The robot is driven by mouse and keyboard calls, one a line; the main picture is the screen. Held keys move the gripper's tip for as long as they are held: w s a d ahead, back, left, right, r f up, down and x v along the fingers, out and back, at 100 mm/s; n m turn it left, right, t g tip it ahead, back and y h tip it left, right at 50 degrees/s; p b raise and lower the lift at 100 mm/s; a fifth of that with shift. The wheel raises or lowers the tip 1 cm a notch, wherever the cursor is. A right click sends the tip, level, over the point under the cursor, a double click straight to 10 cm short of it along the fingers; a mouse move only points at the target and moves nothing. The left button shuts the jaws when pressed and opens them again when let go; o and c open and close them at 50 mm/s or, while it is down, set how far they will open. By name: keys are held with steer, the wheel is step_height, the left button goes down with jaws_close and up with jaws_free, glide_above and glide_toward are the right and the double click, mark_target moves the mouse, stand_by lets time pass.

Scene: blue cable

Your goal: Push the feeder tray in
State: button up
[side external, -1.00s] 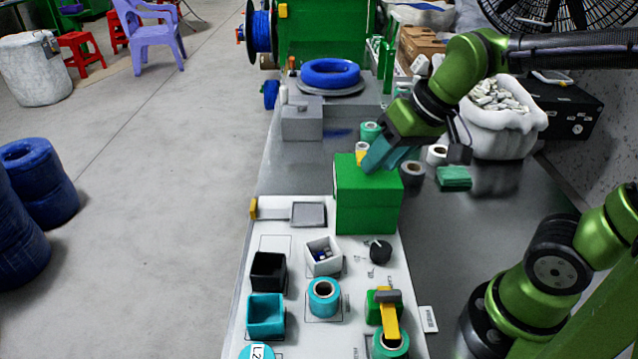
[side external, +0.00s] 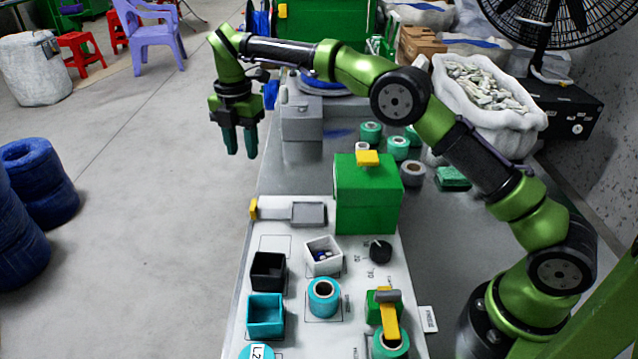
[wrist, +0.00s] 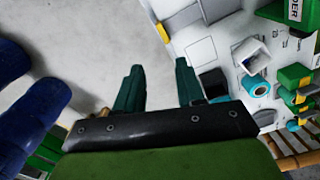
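The feeder tray (side external: 308,214) is a shallow grey tray sticking out of the left side of the green box (side external: 367,200). A yellow handle (side external: 253,209) stands at the left end of its strip, near the bench's left edge. In the wrist view the yellow handle (wrist: 163,31) shows near the top, beyond my fingertips. My gripper (side external: 241,152) hangs fingers-down, up and left of the handle, apart from it. In the wrist view my gripper (wrist: 159,67) has a clear gap between its two dark green fingers and holds nothing.
A yellow knob (side external: 368,158) sits on top of the green box. A black bin (side external: 268,272), white bin (side external: 323,256) and teal bin (side external: 265,316) stand nearer on the white panel. A grey block (side external: 302,122) stands behind.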

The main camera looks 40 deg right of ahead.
mark_target(253, 205)
steer(key=f+n, duration=0.1)
steer(key=f, duration=0.4)
steer(key=f+n, duration=0.1)
steer(key=f, duration=0.4)
steer(key=f+n, duration=0.1)
steer(key=f, duration=0.3)
steer(key=shift+s+d+f+n, duration=0.1)
steer(key=shift+s+f+n, duration=0.15)
steer(key=shift+f+n, duration=0.15)
jaws_close()
